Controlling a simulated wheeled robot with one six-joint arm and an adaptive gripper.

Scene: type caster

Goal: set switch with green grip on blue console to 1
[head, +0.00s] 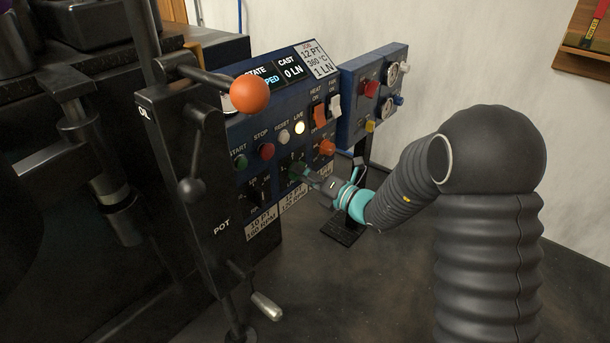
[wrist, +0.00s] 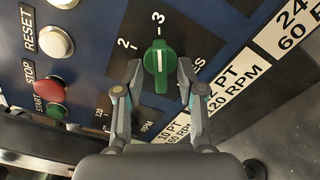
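The blue console (head: 244,128) stands left of centre in the head view. Its switch with the green grip (wrist: 159,64) is in the upper middle of the wrist view. The grip's white line lies upright in that picture, in line with the tick by the 3; the 2 is to its left. No 1 shows clearly beside it. The green grip also shows small and dark in the head view (head: 296,170). My gripper (wrist: 160,72) has one finger on each side of the grip. The fingers are apart, with a narrow gap seeming to remain at each side.
A red STOP button (wrist: 51,89) and a white RESET button (wrist: 56,41) sit beside the switch. An orange ball lever (head: 249,94) stands in front of the console. A smaller blue panel (head: 352,98) stands to the right. Floor at lower right is clear.

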